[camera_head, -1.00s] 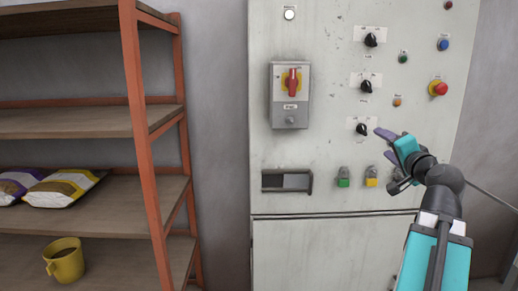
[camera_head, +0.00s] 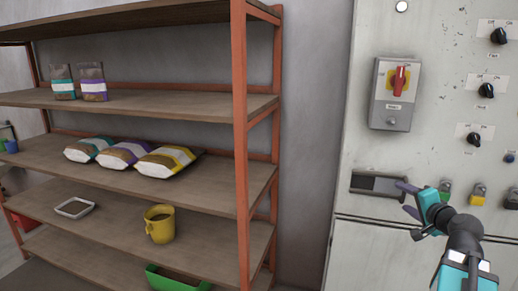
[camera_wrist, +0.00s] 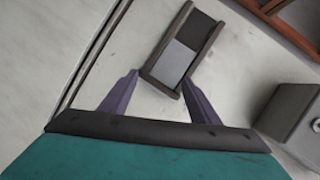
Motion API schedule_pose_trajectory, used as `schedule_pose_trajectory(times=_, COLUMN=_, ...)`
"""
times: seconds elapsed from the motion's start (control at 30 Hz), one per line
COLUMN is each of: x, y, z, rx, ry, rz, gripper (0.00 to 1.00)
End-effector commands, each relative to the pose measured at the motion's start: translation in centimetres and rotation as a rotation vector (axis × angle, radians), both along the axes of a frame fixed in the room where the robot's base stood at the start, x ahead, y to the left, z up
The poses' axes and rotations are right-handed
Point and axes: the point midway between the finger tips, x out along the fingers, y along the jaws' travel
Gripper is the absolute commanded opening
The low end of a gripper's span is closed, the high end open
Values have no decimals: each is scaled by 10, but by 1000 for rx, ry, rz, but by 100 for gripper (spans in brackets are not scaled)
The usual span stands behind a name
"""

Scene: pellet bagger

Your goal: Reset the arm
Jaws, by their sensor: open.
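My gripper (camera_head: 407,200) is in front of the grey control cabinet (camera_head: 350,240), near the right end of a dark-framed slot (camera_head: 378,185). The slot (camera_wrist: 182,45) shows beyond the fingertips there, tilted, with a light and a dark part inside. I cannot tell whether the fingers touch the cabinet.
A red rotary switch (camera_head: 399,81) and several black knobs (camera_head: 486,90) are on the cabinet. Green (camera_head: 445,192) and yellow (camera_head: 478,194) buttons sit beside my gripper. An orange-framed shelf (camera_head: 240,150) holds bags (camera_head: 168,161), a yellow mug (camera_head: 159,223) and a small tray (camera_head: 75,207).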

Motion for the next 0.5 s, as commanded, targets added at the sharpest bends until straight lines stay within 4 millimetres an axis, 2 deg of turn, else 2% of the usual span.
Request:
schedule_pose_trajectory(times=0.03, x=7, y=10, z=-15, rx=9, ry=21, rz=17, gripper=56)
schedule_pose_trajectory(times=0.2, x=23, y=41, z=-62, rx=32, ry=87, rz=69, gripper=56)
schedule_pose_trajectory(times=0.5, x=41, y=105, z=-152, rx=54, ry=226, rz=169, gripper=56)
